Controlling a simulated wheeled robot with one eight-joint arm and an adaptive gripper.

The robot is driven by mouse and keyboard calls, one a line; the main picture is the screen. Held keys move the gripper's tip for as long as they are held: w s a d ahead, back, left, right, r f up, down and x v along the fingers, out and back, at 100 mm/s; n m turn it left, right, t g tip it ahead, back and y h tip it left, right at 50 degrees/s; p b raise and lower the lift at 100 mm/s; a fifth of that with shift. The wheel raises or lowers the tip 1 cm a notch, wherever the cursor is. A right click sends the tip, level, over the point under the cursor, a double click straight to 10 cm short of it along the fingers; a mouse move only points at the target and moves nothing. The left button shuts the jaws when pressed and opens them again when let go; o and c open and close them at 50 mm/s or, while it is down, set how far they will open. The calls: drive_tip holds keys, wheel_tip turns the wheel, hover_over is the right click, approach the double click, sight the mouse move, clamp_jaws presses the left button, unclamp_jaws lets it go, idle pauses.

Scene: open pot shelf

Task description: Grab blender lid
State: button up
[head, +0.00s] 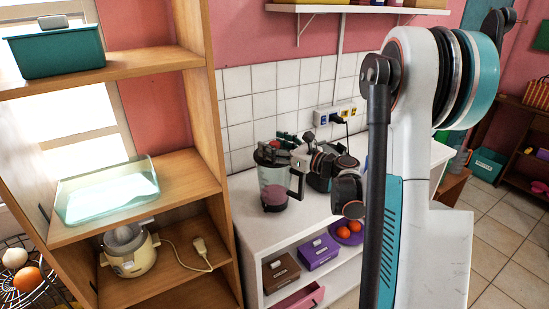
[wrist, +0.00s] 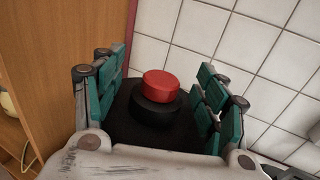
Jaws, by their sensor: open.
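The blender (head: 272,183) stands on the white counter beside the wooden shelf, with a clear jug and a dark handle. Its black lid (wrist: 130,120) with a raised red cap (wrist: 161,84) fills the middle of the wrist view. My gripper (wrist: 164,88) is open, with one teal finger pad set to the left of the cap and one to the right. Gaps show between the pads and the cap. In the head view my gripper (head: 279,147) is at the top of the blender and hides most of the lid.
A tiled wall (wrist: 185,45) is close behind the blender. The wooden shelf (head: 207,130) stands at the left, holding a glass dish (head: 108,190) and a cream juicer (head: 128,251). A dark appliance is partly hidden behind my arm.

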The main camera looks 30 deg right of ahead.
drive_tip(key=c, duration=1.2)
drive_tip(key=shift+r, duration=0.15)
